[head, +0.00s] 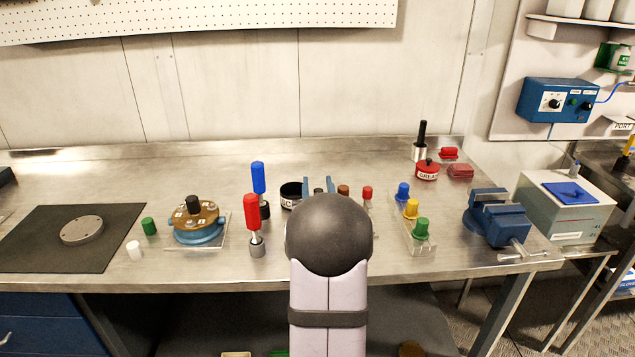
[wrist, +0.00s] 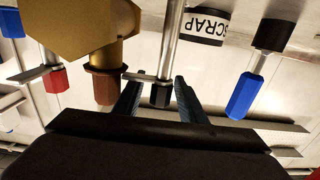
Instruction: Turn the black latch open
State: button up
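The black latch (wrist: 160,95) is a short black hexagonal knob on a thin metal bar beside a silver rod. In the wrist view it sits between the two fingers of my gripper (wrist: 157,82). The fingers stand apart with gaps showing beside the knob, so my gripper is open around it; I cannot tell whether either finger touches it. A brown knob (wrist: 104,86) and a red knob (wrist: 56,80) are to its left, by a brass-coloured body (wrist: 85,28). In the head view my arm hides most of this fixture; only the fingertips and knob tops show.
The black SCRAP cup (head: 292,194) and the blue-handled (head: 258,178) and red-handled (head: 251,212) tools stand left of my arm. A rack with blue, yellow and green knobs (head: 412,208) and a blue vise (head: 497,216) are right. Bare bench lies behind.

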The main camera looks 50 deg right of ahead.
jog(key=shift+w+d, duration=0.25)
jog(key=shift+w, duration=0.05)
grip_shut()
jog(key=shift+n+t+y, duration=0.5)
jog(key=shift+y, duration=0.1)
jog(key=shift+w+a+n+t+y, duration=0.15)
jog(key=shift+a+n+t+y, duration=0.1)
jog(key=shift+n+t+y, duration=0.65)
jog(key=shift+w+a+n+t+y+p, duration=0.2)
jog(key=shift+n+t+y+p, duration=0.25)
jog(key=shift+n+y, duration=0.55)
jog(key=shift+w+a+n+t+y+p, duration=0.1)
jog(key=shift+a+n+t+y+p, duration=0.3)
jog(key=shift+y, duration=1)
